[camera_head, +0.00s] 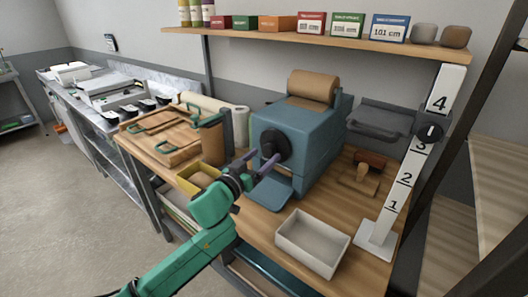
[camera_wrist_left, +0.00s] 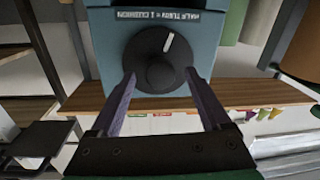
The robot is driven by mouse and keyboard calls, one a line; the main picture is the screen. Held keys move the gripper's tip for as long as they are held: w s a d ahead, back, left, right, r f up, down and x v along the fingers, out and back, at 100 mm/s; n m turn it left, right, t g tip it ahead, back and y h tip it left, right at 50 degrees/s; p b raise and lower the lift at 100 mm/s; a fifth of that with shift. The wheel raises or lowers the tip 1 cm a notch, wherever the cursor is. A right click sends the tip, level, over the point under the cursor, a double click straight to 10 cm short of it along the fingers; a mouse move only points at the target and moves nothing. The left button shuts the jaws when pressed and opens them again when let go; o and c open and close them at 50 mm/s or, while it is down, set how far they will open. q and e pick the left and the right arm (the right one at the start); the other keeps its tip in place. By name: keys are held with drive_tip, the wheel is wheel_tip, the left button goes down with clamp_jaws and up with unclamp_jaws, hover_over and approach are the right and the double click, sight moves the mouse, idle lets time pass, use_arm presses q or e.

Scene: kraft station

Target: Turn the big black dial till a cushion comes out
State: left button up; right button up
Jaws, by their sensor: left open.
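The blue machine (camera_head: 300,135) stands on the wooden bench. Its big black dial (camera_head: 277,145) is on the face toward my left arm. In the left wrist view the dial (camera_wrist_left: 150,45) has a round hub and a white pointer mark, tilted a little off the vertical. My left gripper (camera_head: 264,158) is open, its two purple fingers reaching toward the dial. In the wrist view the fingertips (camera_wrist_left: 159,74) stand either side of the hub; I cannot tell whether they touch it. No cushion shows at the machine's blue chute (camera_head: 268,193). My right gripper is out of view.
A brown paper roll (camera_head: 312,86) sits on the machine. A pale empty tray (camera_head: 312,243) lies in front, with a numbered white post (camera_head: 400,190) and a wooden stamp (camera_head: 362,182) to the right. A yellow bin (camera_head: 196,180) stands left of my gripper.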

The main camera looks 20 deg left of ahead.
use_arm(q)
drive_tip(key=shift+w+d, duration=0.2)
drive_tip(key=shift+w, duration=0.35)
clamp_jaws()
drive_tip(key=m, duration=0.4)
drive_tip(key=shift+a+f+m+b, duration=0.1)
drive_tip(key=shift+a+m+b, duration=0.05)
drive_tip(key=shift+m+b, duration=0.2)
drive_tip(key=m, duration=0.2)
drive_tip(key=m+b, duration=0.1)
drive_tip(key=m, duration=0.2)
drive_tip(key=shift+m+t+h, duration=0.25)
drive_tip(key=shift+t+h, duration=0.05)
drive_tip(key=m+h, duration=0.1)
drive_tip(key=m, duration=0.5)
drive_tip(key=shift+a+b, duration=0.15)
drive_tip(key=shift+b, duration=0.2)
drive_tip(key=m, duration=0.4)
drive_tip(key=shift+m, duration=0.3)
drive_tip(key=shift+h+b, duration=0.3)
